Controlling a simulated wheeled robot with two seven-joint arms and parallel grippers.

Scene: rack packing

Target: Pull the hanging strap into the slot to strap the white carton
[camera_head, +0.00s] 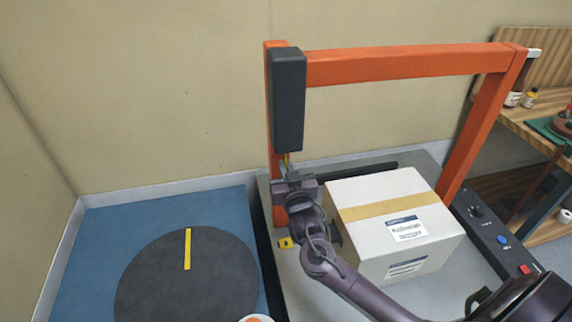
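The white carton (381,232), with a tan tape band and printed labels, sits on the grey table under the orange strapping frame (400,68). A short yellowish piece, perhaps the hanging strap (286,158), shows just below the dark box on the frame's left post. My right gripper (287,174) is at that piece, left of the carton and in front of the post. Its fingers are too small and hidden to tell open from shut. A small yellow-marked part (285,243), perhaps the slot, is on the table below the gripper. My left gripper is out of view.
A dark round turntable (190,285) with a yellow stripe lies on a blue surface at left. A control panel with buttons (500,240) runs along the carton's right side. A wooden shelf with bottles (513,98) stands at far right.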

